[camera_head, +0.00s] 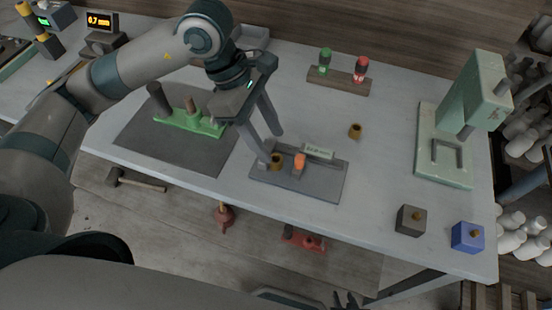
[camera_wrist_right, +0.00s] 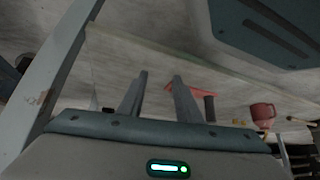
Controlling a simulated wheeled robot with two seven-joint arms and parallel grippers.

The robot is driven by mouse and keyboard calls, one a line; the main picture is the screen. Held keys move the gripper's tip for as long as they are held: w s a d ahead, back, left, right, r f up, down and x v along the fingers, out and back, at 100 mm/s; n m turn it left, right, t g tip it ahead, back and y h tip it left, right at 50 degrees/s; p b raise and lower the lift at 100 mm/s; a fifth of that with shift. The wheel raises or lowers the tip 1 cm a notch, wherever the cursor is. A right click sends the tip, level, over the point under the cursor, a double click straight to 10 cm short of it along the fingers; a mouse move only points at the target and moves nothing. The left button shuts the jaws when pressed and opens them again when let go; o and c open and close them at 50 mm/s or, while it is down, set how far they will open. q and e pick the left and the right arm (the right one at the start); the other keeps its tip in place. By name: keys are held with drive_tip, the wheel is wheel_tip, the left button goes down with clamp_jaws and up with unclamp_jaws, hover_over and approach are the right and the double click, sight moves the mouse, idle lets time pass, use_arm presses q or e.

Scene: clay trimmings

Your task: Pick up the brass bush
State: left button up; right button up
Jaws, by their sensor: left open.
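One small brass bush (camera_head: 355,131) stands alone on the table, right of the grey tray. Another brass-coloured ring (camera_head: 277,160) sits on the left part of the dark grey tray (camera_head: 325,190). My left gripper (camera_head: 273,149) is open, pointing down, with its fingertips right by the ring on the tray. I cannot tell whether the ring is between the fingers or touching one. My right gripper (camera_wrist_right: 158,90) is open and empty in the right wrist view, away from the tabletop.
An orange piece (camera_head: 299,162) and a small label (camera_head: 319,151) are on the tray. A green fixture (camera_head: 190,122) stands left on a dark mat. A pale green press (camera_head: 447,150) stands right. Grey (camera_head: 410,220) and blue (camera_head: 467,237) blocks sit near the front right.

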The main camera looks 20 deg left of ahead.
sight(272, 154)
use_arm(q)
drive_tip(key=shift+f, duration=0.1)
drive_tip(key=shift+f, duration=0.15)
drive_tip(key=shift+f+p, duration=0.35)
drive_tip(key=x, duration=0.1)
drive_tip(key=p+x, duration=0.1)
drive_tip(key=x, duration=0.1)
drive_tip(key=shift+a+f, duration=0.1)
drive_tip(key=shift+f, duration=0.5)
use_arm(e)
drive_tip(key=shift+s+d+f, duration=0.15)
drive_tip(key=shift+s, duration=0.45)
drive_tip(key=shift+s+d+f, duration=0.1)
drive_tip(key=shift+s+f, duration=0.05)
drive_tip(key=shift+s, duration=0.45)
use_arm(q)
clamp_jaws()
